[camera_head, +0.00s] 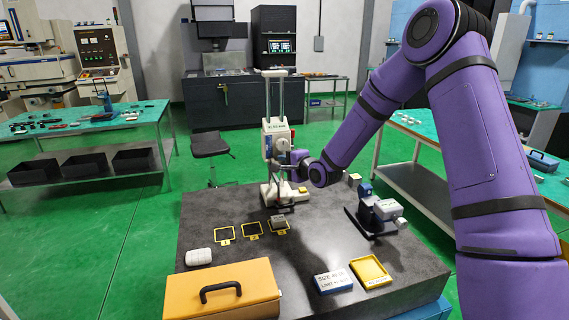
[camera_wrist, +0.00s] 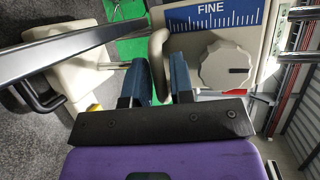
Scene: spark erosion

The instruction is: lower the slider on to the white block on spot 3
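The height gauge (camera_head: 276,140) stands upright at the back of the dark stone table, with two tall posts. Its slider carries a blue scale marked FINE (camera_wrist: 212,16) and a white ribbed knob (camera_wrist: 226,65). My gripper (camera_wrist: 158,70) is at the slider, its two blue fingers on either side of a grey curved handle (camera_wrist: 158,45) and seeming to touch it. In the head view my gripper (camera_head: 298,165) is small beside the gauge. A small pale block (camera_head: 277,218) sits at the rightmost yellow-framed spot (camera_head: 286,231). Its contact with the slider is too small to tell.
Two more yellow-framed spots (camera_head: 224,241) lie to the left. A white rounded case (camera_head: 198,257), an orange case (camera_head: 222,290), a blue-and-white box (camera_head: 333,281) and a yellow tray (camera_head: 371,272) are nearer. A grey-and-blue device (camera_head: 379,211) stands to the right.

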